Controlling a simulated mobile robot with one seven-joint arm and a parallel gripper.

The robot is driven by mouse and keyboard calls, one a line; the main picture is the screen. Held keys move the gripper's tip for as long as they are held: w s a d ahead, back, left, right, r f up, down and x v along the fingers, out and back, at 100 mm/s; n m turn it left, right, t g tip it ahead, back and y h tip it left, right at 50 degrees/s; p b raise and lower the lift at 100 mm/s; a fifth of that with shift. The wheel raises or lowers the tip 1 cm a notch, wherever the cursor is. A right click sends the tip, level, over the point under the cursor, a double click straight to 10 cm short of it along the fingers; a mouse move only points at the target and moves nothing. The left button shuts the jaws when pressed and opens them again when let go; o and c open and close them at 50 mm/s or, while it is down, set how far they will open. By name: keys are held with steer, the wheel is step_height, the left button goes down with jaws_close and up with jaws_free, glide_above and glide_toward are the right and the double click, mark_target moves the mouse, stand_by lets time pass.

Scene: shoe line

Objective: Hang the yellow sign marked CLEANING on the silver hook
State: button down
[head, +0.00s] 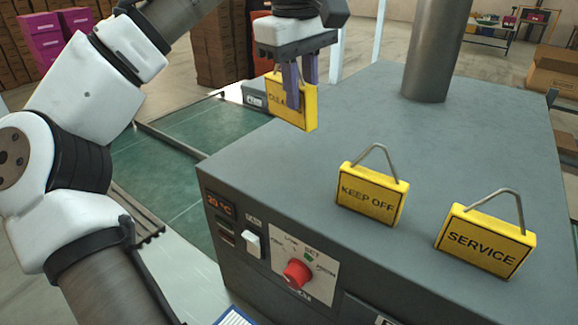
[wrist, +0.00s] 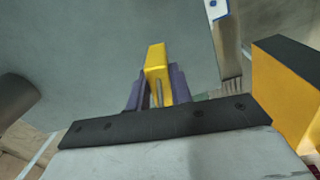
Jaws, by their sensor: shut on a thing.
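The yellow sign with partly covered dark lettering (head: 309,110) is held upright in my gripper (head: 293,98), above the far left part of the grey machine top. My gripper's purple fingers are shut on it and hide part of its lettering. In the wrist view the yellow sign (wrist: 156,58) shows edge-on between the purple fingers (wrist: 157,88), with a thin metal piece against it. The silver hook is not clear in either view.
A yellow KEEP OFF sign (head: 371,194) and a yellow SERVICE sign (head: 486,241), each with a wire hanger, stand on the machine top (head: 300,165). A grey metal column (head: 431,55) rises at the back. The front has a red knob (head: 297,273).

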mark_target(298, 128)
steer(key=shift+w+f+p, duration=0.1)
steer(key=shift+f+p, duration=0.4)
steer(key=shift+f, duration=4.3)
steer(key=shift+f, duration=0.2)
steer(key=c, duration=1.3)
jaws_free()
steer(key=shift+o, duration=0.2)
steer(key=shift+r, duration=0.1)
step_height(298, 128, up, 14)
steer(key=a, duration=0.2)
steer(key=shift+s+f+b, duration=0.25)
steer(key=shift+s+b, duration=0.1)
steer(key=shift+s, duration=0.05)
steer(key=shift+d, duration=0.1)
